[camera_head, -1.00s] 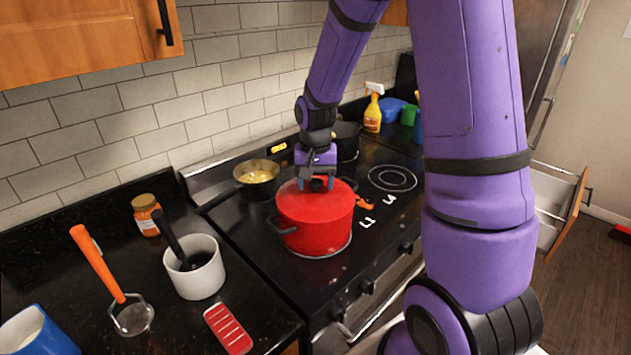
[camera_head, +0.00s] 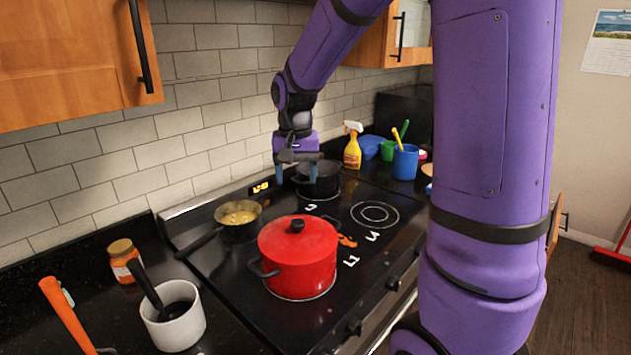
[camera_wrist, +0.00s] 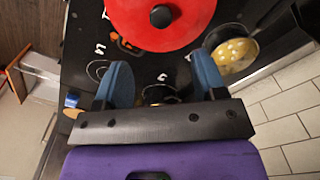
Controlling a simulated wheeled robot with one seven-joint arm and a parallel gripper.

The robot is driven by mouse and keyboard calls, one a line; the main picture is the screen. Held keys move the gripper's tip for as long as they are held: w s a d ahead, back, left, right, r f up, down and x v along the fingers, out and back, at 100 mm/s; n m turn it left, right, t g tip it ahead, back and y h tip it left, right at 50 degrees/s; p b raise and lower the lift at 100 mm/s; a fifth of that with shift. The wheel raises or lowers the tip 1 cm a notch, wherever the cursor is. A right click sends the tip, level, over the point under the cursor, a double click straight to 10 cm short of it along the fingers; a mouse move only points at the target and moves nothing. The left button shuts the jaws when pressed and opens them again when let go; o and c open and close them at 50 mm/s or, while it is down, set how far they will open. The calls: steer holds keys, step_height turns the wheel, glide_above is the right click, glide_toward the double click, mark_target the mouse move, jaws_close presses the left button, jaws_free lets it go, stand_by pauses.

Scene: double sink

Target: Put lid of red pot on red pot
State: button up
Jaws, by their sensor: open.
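The red pot (camera_head: 300,275) stands on the front left burner of the black stove. Its red lid (camera_head: 297,236) with a black knob (camera_head: 297,226) lies flat on top of the pot, looking level and seated. In the wrist view the lid (camera_wrist: 130,22) and its knob (camera_wrist: 161,16) show at the top edge, beyond the fingers. My gripper (camera_head: 297,172) is open and empty, raised above and behind the pot, apart from the lid. Its two blue fingers (camera_wrist: 158,82) are spread with nothing between them.
A pan with yellow food (camera_head: 238,222) and a black pot (camera_head: 318,180) stand at the stove's back. An orange object (camera_head: 347,241) lies right of the red pot. A white crock (camera_head: 173,316) and a jar (camera_head: 124,262) are left. A spray bottle (camera_head: 352,147) stands beyond.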

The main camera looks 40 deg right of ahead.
steer(key=s+a+r+n+t, duration=0.2)
steer(key=s+r, duration=0.3)
steer(key=s, duration=0.6)
steer(key=s+a+r+n+t, duration=0.3)
steer(key=s+a+r+n, duration=0.1)
steer(key=s, duration=0.8)
steer(key=shift+r+n, duration=0.3)
steer(key=shift+r, duration=0.55)
steer(key=shift+a, duration=0.1)
steer(key=shift+c, duration=0.2)
